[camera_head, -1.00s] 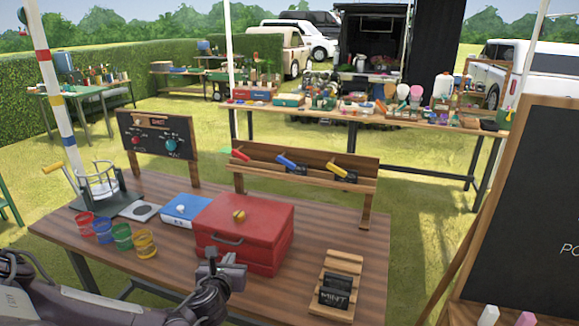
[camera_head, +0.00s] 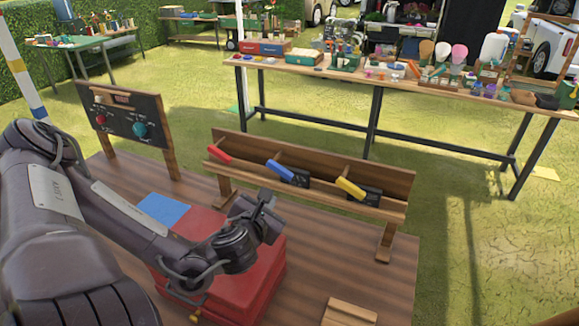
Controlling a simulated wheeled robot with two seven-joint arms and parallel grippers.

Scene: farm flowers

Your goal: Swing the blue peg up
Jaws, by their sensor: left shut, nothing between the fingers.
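The blue peg (camera_head: 280,170) is the middle one of three coloured pegs on a wooden rack (camera_head: 330,161) at the back of the table. It slants down to the right, with its lower end by a dark block. The red peg (camera_head: 220,156) is to its left and the yellow peg (camera_head: 350,188) to its right, both at a similar slant. My left gripper (camera_head: 268,205) is shut and empty, in front of and below the blue peg in the picture, apart from it. My right gripper is not in view.
A dark panel (camera_head: 125,118) with red and teal knobs stands at the left. A small wooden stand (camera_head: 350,312) is at the front right.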

